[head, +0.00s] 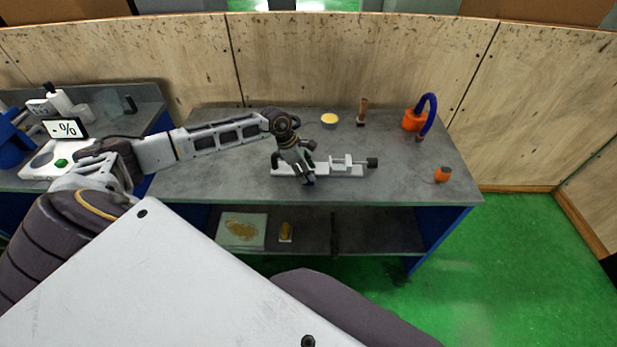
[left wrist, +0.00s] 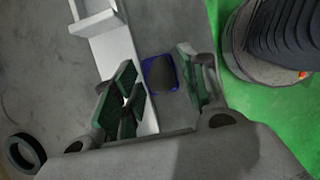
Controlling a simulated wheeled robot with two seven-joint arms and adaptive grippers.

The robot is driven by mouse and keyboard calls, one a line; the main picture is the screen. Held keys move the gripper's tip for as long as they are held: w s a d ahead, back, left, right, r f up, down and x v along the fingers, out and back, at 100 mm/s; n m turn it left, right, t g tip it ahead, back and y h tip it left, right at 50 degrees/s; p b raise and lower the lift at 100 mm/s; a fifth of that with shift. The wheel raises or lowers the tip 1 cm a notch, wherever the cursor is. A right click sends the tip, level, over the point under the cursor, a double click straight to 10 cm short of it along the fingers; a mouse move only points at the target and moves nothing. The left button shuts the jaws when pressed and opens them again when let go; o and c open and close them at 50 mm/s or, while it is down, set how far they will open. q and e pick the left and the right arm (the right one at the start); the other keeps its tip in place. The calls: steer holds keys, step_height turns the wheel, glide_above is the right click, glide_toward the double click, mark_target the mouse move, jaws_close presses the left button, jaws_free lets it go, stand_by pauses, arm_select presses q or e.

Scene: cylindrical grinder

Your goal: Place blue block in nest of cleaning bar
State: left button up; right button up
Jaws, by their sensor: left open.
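The blue block (left wrist: 160,74) shows in the left wrist view as a small blue-edged piece with a dark middle, close beside the white bar. My left gripper (left wrist: 158,80) is open, with one green-padded finger on each side of the block; a gap shows on the right side. In the head view the left gripper (head: 307,180) points down at the bar's front left part and mostly hides the block. The white cleaning bar (head: 345,170) lies on the grey table, with a raised bracket and a dark knob at its right end. I cannot make out its nest. My right gripper is not in view.
The grey workbench (head: 230,180) also holds a yellow-filled bowl (head: 330,119), a brush (head: 362,111), an orange container with a blue hose (head: 413,120) and an orange item (head: 442,174). A second bench with a scale display (head: 65,128) stands left.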

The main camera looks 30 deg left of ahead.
arm_select(q)
steer(key=shift+w+f, duration=0.1)
steer(key=shift+f, duration=0.2)
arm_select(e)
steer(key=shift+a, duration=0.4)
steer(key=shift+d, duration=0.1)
arm_select(q)
steer(key=shift+d, duration=0.1)
steer(key=c, duration=0.9)
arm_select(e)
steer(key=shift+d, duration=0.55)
